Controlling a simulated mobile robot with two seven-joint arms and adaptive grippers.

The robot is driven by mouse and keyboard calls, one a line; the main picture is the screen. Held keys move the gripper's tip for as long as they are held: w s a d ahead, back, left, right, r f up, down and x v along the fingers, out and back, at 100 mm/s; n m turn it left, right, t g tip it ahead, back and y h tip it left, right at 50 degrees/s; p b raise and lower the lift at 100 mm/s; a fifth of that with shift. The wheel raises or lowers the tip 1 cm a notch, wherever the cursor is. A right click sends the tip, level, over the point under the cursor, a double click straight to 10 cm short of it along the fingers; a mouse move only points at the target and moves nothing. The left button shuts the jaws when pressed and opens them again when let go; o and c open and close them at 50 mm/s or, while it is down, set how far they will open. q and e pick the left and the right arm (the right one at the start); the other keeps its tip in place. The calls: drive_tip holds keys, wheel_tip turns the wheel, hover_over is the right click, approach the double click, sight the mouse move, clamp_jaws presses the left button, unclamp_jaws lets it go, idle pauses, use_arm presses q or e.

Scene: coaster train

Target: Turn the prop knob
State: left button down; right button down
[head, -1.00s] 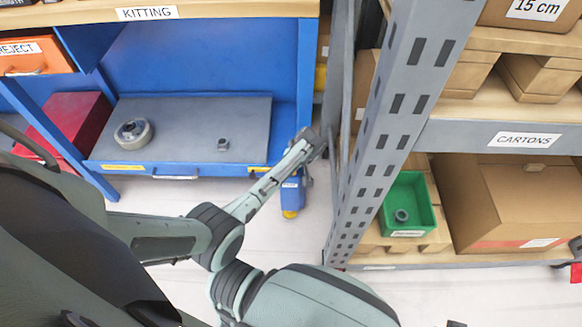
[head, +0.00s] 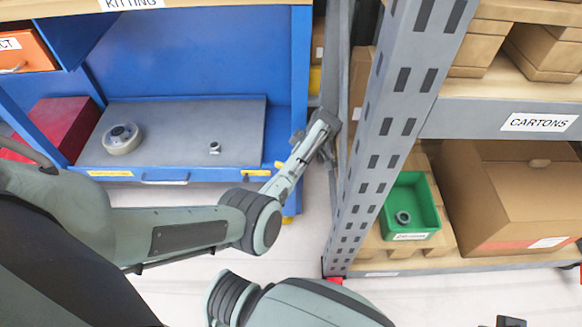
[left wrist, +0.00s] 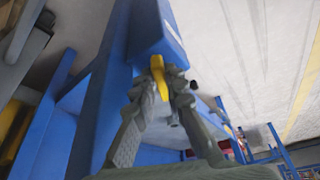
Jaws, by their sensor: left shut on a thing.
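The prop knob (left wrist: 159,76) is a yellow lever-like piece below a blue housing (left wrist: 152,32) in the left wrist view. The fingers of my left gripper (left wrist: 160,88) are closed around it, one on each side, hiding part of it. In the head view my left gripper (head: 328,124) is between the blue bench and the grey rack post, and the knob is hidden there. My right gripper cannot be made out.
The blue kitting bench (head: 200,55) has a grey plate (head: 185,135) bearing a tape-like roll (head: 121,139) and a small metal part (head: 214,148). The grey rack post (head: 395,125) stands close to my left gripper.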

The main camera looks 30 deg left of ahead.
idle(0.4)
use_arm(q)
drive_tip(key=c, duration=1.6)
unclamp_jaws()
drive_tip(key=shift+o, duration=0.2)
drive_tip(key=v, duration=1.2)
